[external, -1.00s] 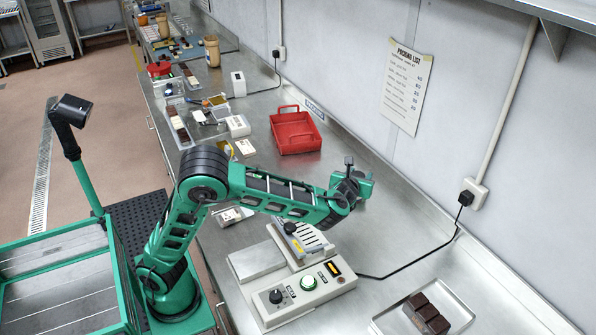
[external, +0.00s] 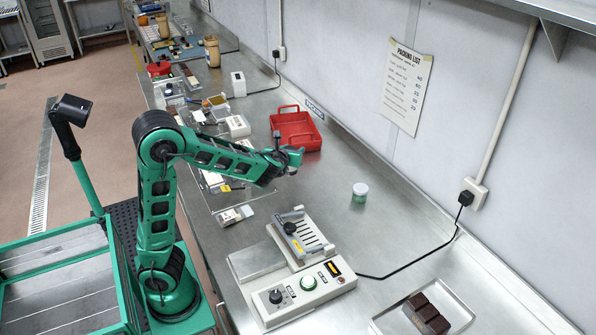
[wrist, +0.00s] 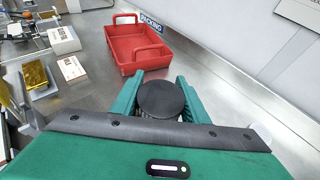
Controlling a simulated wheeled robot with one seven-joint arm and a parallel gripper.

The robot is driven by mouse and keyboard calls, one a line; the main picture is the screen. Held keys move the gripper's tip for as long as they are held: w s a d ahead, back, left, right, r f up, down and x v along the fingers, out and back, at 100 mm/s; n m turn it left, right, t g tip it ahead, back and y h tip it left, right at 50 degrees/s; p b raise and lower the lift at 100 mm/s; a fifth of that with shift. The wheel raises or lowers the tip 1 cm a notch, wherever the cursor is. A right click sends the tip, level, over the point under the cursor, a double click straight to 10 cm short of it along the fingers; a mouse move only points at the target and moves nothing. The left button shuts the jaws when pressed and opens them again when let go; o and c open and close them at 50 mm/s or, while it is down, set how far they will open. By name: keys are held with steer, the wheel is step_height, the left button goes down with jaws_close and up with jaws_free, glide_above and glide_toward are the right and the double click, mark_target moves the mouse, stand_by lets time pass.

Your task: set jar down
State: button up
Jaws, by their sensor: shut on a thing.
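My gripper (wrist: 160,95) is shut on a jar, seen from above in the wrist view as a round dark lid (wrist: 160,98) between the two green fingers. The jar's body is mostly hidden below the lid, so I cannot tell its height above the bench. In the external view my gripper (external: 292,158) is over the bench, in front of the red tray (external: 298,147); the held jar cannot be made out there. A second jar (external: 360,193), with a pale lid and green body, stands upright on the bench to the right.
The red tray lies ahead in the wrist view (wrist: 128,66), by the PACKING label. White boxes and small packs (wrist: 63,40) crowd the left. A control-box machine (external: 305,290) stands nearer the front. Bare steel bench lies between the red tray and the second jar.

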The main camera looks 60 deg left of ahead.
steer(key=shift+w+d+f, duration=0.95)
steer(key=shift+d+f, duration=0.35)
steer(key=shift+f, duration=0.35)
steer(key=shift+w+d+f, duration=0.95)
steer(key=shift+d+f, duration=0.4)
steer(key=shift+f, duration=0.25)
steer(key=shift+w+d+f, duration=0.95)
steer(key=shift+d+f, duration=0.35)
steer(key=shift+f, duration=0.35)
steer(key=shift+f, duration=0.1)
steer(key=o, duration=1.2)
steer(key=shift+o, duration=0.2)
steer(key=v, duration=1.2)
